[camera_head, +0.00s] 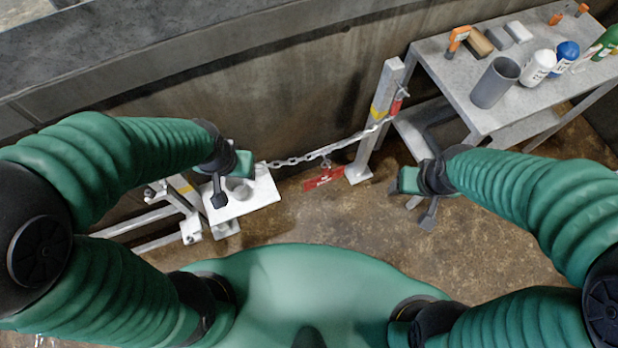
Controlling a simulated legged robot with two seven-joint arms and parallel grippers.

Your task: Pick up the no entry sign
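The no entry sign is a small red plate (324,178) with faint pale lettering. It hangs low from a pale chain (305,157) in front of the concrete wall. My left gripper (238,186) is to the left of the sign, above a white plate, and looks open and empty. My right gripper (420,206) is to the right of the sign, past the metal post, and looks open and empty. Neither gripper touches the sign.
A white plate (262,194) on a metal frame stands at left. A grey table (455,75) at upper right bears a grey cup, bottles and blocks. Brown floor lies open below the sign.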

